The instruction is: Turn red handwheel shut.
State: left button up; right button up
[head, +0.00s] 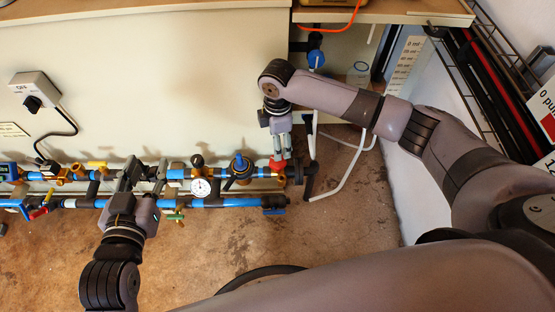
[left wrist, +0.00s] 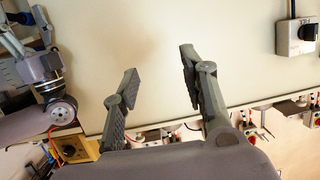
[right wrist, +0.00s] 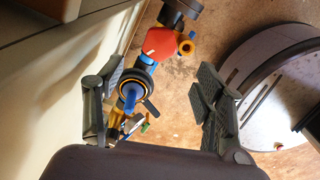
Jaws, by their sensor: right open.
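The red handwheel (head: 278,164) sits near the right end of the upper blue pipe, low in front of the pale cabinet. It also shows in the right wrist view (right wrist: 160,43), top centre, past the fingertips. My right gripper (head: 282,150) points down just above it in the head view. In the right wrist view its fingers (right wrist: 160,78) are spread with nothing held between them; contact with the wheel cannot be told. My left gripper (head: 146,170) is over the pipes further left. Its fingers are apart and empty in the left wrist view (left wrist: 158,70).
A pressure gauge (head: 201,187) and a blue-topped valve (head: 240,166) stand on the pipes between my grippers. A switch box (head: 35,91) is on the cabinet at left. White bent tubing (head: 350,172) lies right of the wheel. The brown floor (head: 345,225) in front is mostly clear.

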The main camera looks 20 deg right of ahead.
notch_tip(320, 180, down, 5)
jog(key=shift+f+b, duration=0.1)
jog(key=shift+b, duration=0.8)
notch_tip(320, 180, down, 4)
jog(key=shift+r+b, duration=0.15)
jog(key=shift+b, duration=0.55)
jog(key=shift+f, duration=0.35)
pick_arm(q)
notch_tip(320, 180, up, 15)
jog(key=s+d+t+h, duration=0.1)
jog(key=s+t+h, duration=0.1)
jog(key=t, duration=0.7)
jog(key=shift+d+r+t+h, duration=0.2)
jog(key=shift+d+t+h, duration=0.2)
jog(key=shift+h, duration=0.3)
jog(key=shift+s, duration=0.1)
pick_arm(e)
jog(key=shift+c, duration=0.6)
jog(key=c, duration=1)
jog(key=shift+c, duration=0.2)
